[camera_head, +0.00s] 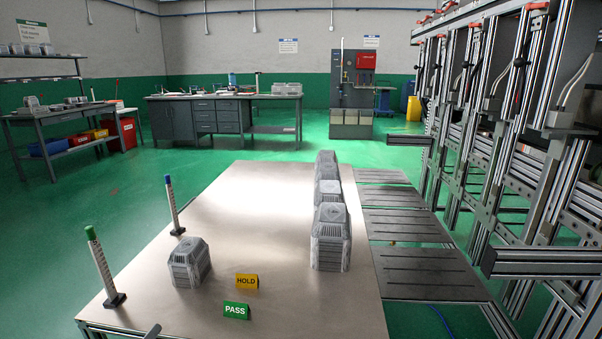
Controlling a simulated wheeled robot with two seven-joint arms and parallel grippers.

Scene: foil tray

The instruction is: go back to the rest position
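A grey foil tray piece (188,263), boxy with a ribbed surface, stands alone at the front left of the pale metal table (250,205). Similar grey pieces stand in a row along the table's right edge: a near one (331,240), a middle one (328,191) and a far one (326,163). A small grey sliver shows at the bottom edge, left of centre; it may be the tip of my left gripper, and its fingers cannot be made out. My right gripper is not in view.
A green PASS sign (236,311) and a yellow HOLD sign (247,281) stand at the front. A green-topped post (102,268) and a blue-topped post (173,206) stand at the left edge. Dark slotted plates (428,271) and metal frames (545,262) flank the right. The table's middle is clear.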

